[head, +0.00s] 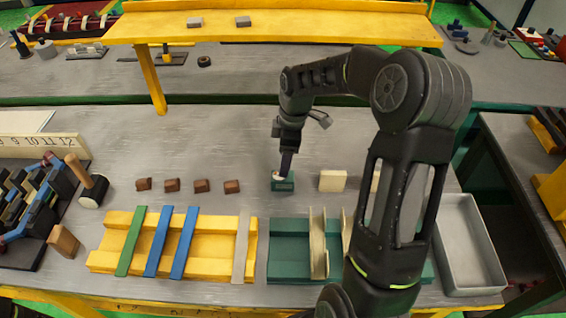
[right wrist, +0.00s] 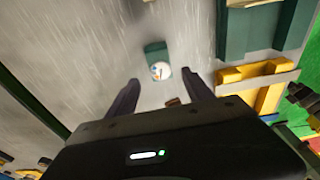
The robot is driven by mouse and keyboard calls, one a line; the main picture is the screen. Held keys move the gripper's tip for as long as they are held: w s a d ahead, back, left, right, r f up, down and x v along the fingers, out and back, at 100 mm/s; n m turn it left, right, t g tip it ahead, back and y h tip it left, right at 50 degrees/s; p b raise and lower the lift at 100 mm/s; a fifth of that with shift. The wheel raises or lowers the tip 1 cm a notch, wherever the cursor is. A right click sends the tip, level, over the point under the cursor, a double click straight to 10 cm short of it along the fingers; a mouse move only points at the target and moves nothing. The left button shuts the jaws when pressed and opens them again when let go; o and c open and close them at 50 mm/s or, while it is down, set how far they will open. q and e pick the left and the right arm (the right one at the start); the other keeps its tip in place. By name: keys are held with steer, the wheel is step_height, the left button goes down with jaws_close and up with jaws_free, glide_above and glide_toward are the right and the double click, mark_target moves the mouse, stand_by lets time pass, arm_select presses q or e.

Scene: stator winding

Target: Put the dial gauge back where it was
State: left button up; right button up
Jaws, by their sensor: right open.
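The dial gauge (right wrist: 160,71) has a round white face and sits at a small dark green block (right wrist: 155,49) on the grey bench. In the head view the green block (head: 283,184) stands in the middle, behind the green fixture, with the gauge's pale top (head: 277,175) partly hidden by my gripper. My right gripper (head: 286,166) points down over it. In the right wrist view the gripper (right wrist: 163,90) is open, its fingers apart and the gauge just beyond the tips, between their lines. Nothing is held. My left gripper is in neither view.
A cream block (head: 332,181) stands right of the gauge, several brown blocks (head: 201,186) to its left. The yellow fixture (head: 180,250) and green fixture (head: 290,255) lie in front. A grey tray (head: 468,245) is at right. A yellow shelf (head: 280,28) spans the back.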

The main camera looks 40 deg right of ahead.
step_height(320, 180, up, 7)
steer(key=shift+s+d, duration=0.3)
steer(key=shift+d, duration=0.05)
